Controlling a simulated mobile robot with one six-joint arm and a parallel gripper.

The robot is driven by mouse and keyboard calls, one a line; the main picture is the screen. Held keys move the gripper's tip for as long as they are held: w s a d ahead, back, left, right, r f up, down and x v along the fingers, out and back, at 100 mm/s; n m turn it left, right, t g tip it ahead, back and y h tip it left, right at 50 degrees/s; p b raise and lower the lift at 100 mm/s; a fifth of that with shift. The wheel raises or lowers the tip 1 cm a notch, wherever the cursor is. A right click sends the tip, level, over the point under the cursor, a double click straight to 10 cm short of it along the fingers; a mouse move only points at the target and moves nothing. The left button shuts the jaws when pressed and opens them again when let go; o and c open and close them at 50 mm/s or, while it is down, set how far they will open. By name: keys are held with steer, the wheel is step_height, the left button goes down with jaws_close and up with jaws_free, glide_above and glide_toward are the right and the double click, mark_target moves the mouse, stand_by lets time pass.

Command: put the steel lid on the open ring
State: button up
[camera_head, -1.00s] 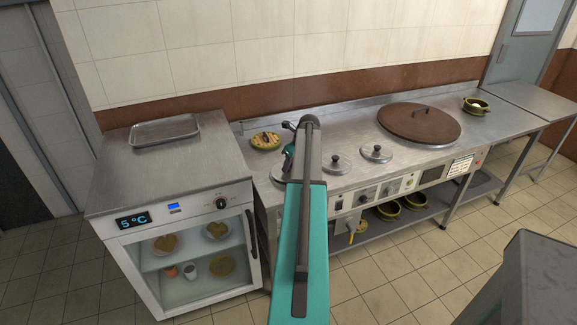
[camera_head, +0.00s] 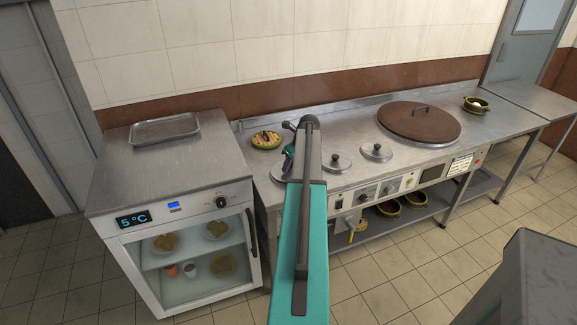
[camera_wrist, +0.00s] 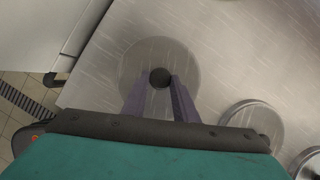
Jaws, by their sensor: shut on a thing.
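The steel lid (camera_wrist: 133,82) is a round grey disc with a black knob (camera_wrist: 160,78), seen from above in the wrist view. My gripper (camera_wrist: 160,92) has a finger on each side of the knob and is shut on it. In the head view my arm covers most of this lid, and only its left edge (camera_head: 277,172) shows beside my gripper (camera_head: 289,160). I cannot tell whether the lid touches the counter or hangs just above it. I cannot make out the open ring in either view; my arm and the lid hide part of the counter.
Two more steel lids (camera_head: 337,163) (camera_head: 377,152) lie to the right on the steel counter. A large brown lid (camera_head: 419,122) is beyond them. A round yellow-brown dish (camera_head: 266,140) stands behind my gripper. A glass-fronted fridge (camera_head: 175,210) with a tray (camera_head: 165,129) on top is at left.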

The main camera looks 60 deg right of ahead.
steer(key=shift+f, duration=0.25)
steer(key=o, duration=0.8)
steer(key=shift+p+v, duration=3.4)
steer(key=shift+v, duration=2.15)
